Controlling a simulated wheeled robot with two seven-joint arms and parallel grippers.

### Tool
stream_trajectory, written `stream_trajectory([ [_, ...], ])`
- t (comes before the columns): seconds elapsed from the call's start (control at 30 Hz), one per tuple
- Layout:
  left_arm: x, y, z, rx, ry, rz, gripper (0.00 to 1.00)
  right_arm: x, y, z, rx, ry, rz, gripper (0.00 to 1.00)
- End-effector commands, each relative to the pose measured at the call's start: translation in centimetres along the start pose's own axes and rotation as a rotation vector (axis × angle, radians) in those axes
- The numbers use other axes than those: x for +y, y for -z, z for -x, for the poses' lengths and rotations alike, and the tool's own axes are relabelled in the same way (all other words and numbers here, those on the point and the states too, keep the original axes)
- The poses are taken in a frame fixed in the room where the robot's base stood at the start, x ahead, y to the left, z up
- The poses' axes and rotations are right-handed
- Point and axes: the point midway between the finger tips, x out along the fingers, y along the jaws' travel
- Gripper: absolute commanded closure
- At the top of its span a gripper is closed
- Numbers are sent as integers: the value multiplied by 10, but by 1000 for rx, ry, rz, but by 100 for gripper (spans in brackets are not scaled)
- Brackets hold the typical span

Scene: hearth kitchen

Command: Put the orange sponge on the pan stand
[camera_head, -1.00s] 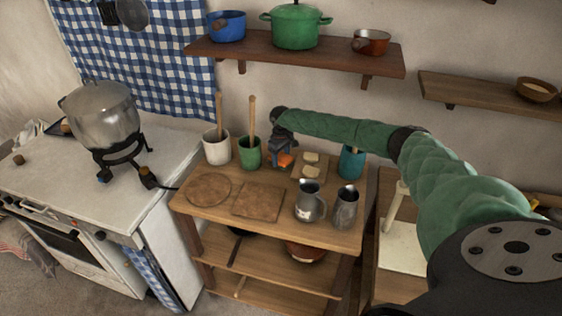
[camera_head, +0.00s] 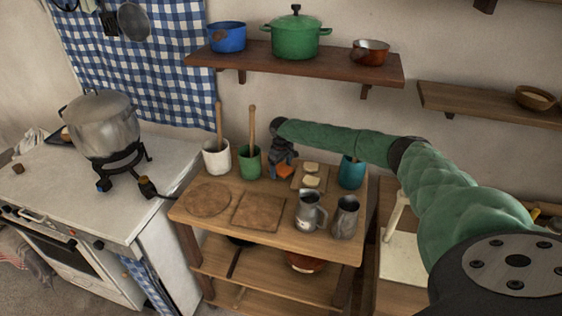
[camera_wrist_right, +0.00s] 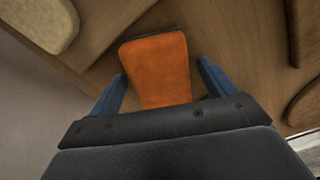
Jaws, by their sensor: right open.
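The orange sponge (camera_head: 284,171) is on the wooden table's top (camera_head: 255,186), near its back edge, mostly hidden by my right gripper in the head view. My right gripper (camera_head: 283,163) points down over it. In the right wrist view the sponge (camera_wrist_right: 158,68) lies between the two blue fingers of the right gripper (camera_wrist_right: 162,80), which are open, with a gap on each side. A round brown mat (camera_head: 207,199) and a square brown mat (camera_head: 259,211) lie at the table's front; I cannot tell whether either is the pan stand. My left gripper is not in view.
A white pot (camera_head: 216,160) and a green pot (camera_head: 250,163) holding wooden tools stand left of my gripper. A small board (camera_head: 296,184) with pale pieces, a teal cup (camera_head: 351,172) and two metal jugs stand to its right. A cooking pot (camera_head: 100,125) sits on a black burner (camera_head: 122,170).

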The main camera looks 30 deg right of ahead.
Motion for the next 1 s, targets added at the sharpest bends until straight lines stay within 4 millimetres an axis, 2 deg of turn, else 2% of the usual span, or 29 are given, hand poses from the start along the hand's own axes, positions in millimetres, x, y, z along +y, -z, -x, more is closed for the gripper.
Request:
stream_trajectory([
  [0.1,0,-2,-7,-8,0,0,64,0,1,8,3,0,0,17],
  [0.2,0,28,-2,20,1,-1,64,1,0,22,4,0,1,17],
  [0.3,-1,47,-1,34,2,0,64,1,1,41,4,0,1,17],
  [0.5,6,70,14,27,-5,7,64,0,0,72,3,-1,0,17],
  [0.8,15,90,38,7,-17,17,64,0,1,108,2,0,1,17],
  [1.0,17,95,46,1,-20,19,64,0,0,119,1,0,1,17],
])
